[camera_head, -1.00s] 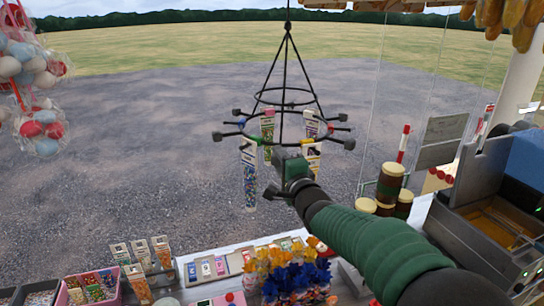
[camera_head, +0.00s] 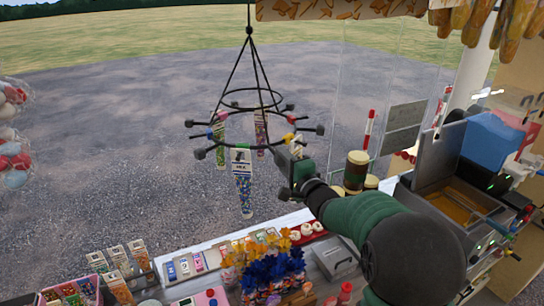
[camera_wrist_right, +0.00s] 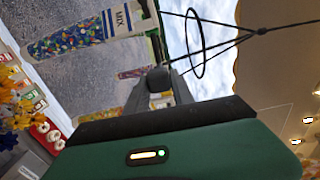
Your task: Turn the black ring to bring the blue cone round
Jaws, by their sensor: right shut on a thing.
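The black ring (camera_head: 228,146) hangs from a thin rod, with round knobs around its rim and several confetti-filled cones below. A cone with a blue-marked MIX label (camera_head: 242,185) hangs at its near side, a little left of its middle; the cone is large at upper left in the right wrist view (camera_wrist_right: 85,38). My right gripper (camera_head: 296,168) is at the ring's near right side, right of that cone, shut on a black knob (camera_wrist_right: 158,78) of the ring. Its fingers partly hide a pale-labelled cone (camera_head: 297,144). My left gripper is not in view.
Below the ring is a counter with a row of labelled packets (camera_head: 198,264), blue and orange flowers (camera_head: 272,265) and a pink basket (camera_head: 82,291). Brown-and-cream jars (camera_head: 356,172) and a grey fryer (camera_head: 450,200) stand to the right. Bagged sweets (camera_head: 12,160) hang at left.

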